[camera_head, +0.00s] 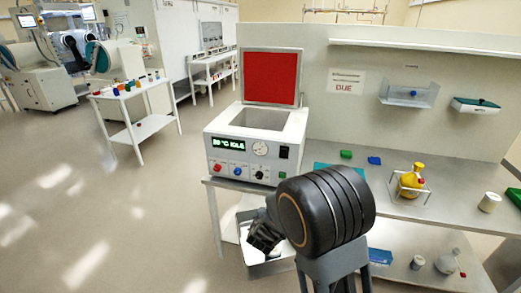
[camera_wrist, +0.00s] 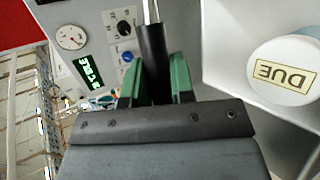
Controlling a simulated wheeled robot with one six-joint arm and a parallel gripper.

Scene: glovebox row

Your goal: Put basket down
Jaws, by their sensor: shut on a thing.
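My gripper (camera_wrist: 155,75) has green fingers shut on a dark grip with a thin metal rod, which appears to be the basket's handle. The pale basket (camera_wrist: 222,60) is at the right of the wrist view, with a round white container (camera_wrist: 292,50) labelled DUE in or beside it. In the head view the basket (camera_head: 283,268) shows below my gripper (camera_head: 262,240), in front of the bench and partly hidden by my arm. I cannot tell whether anything supports it from below.
A bath unit (camera_head: 225,150) with a raised red lid (camera_head: 271,77) and open well stands on the bench (camera_head: 455,185), close to my gripper. A yellow flask (camera_head: 411,180) in a rack and a white jar (camera_head: 489,202) are on the right. The floor (camera_head: 150,225) at left is clear.

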